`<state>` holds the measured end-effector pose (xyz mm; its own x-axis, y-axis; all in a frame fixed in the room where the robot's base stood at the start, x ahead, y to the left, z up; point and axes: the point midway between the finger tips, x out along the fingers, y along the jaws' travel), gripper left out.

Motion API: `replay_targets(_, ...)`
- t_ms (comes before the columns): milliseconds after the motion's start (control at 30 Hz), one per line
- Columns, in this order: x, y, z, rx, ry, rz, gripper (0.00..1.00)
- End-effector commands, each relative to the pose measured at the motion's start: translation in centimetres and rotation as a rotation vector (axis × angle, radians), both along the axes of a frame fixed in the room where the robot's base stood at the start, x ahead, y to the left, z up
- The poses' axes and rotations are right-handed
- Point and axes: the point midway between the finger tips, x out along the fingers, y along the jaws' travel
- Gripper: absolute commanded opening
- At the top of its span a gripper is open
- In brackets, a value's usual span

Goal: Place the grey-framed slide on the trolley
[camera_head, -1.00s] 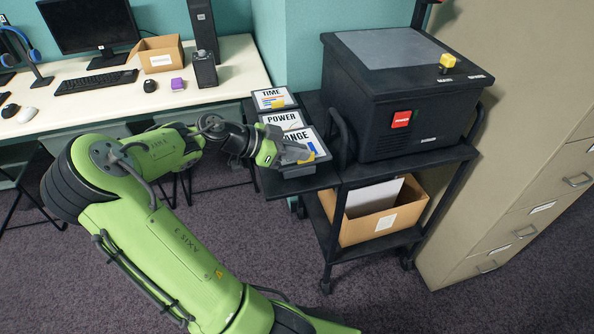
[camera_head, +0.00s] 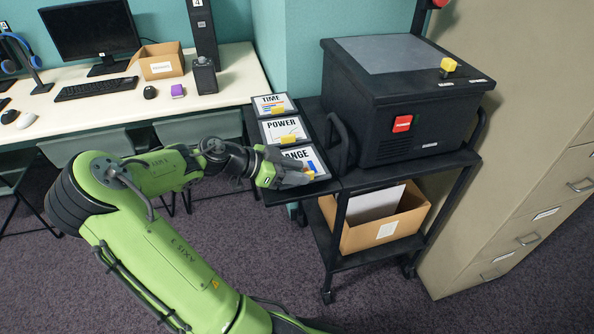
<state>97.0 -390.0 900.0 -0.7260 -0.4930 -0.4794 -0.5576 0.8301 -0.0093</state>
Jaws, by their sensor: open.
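A grey-framed slide (camera_head: 318,160) with a white face, its lettering ending in "ANGE", lies on the left side shelf of the black trolley (camera_head: 345,182). It is nearest in a row with the POWER slide (camera_head: 281,126) and the TIME slide (camera_head: 272,101). My gripper (camera_head: 307,178) is open at the near edge of the "ANGE" slide, with its fingers by the slide's yellow tab. The gripper hides the slide's lower left part. I cannot tell whether the fingers still touch the tab.
A black machine (camera_head: 400,105) with a red switch stands on the trolley, right of the slides. An open cardboard box (camera_head: 385,226) is on the lower shelf. A beige cabinet (camera_head: 520,130) stands right; a white desk (camera_head: 100,112) stands left. Bare carpet lies in front.

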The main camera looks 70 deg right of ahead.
Motion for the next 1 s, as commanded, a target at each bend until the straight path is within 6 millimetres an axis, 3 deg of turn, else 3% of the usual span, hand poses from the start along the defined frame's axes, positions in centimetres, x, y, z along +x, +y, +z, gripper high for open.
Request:
replay_targets(300, 5.8, 3.8, 4.1, -0.002, -0.001, 0.007, 0.40)
replay_targets(500, 8.0, 5.4, 5.5, -0.001, -0.001, 0.002, 0.40)
replay_targets(833, 8.4, 6.0, 5.2, 0.044, -0.014, 0.019, 0.40)
replay_targets(933, 9.1, 7.8, 4.1, 0.229, -0.070, 0.121, 0.40)
replay_targets(1000, 10.2, 10.2, 3.2, 0.420, -0.127, 0.268, 0.40)
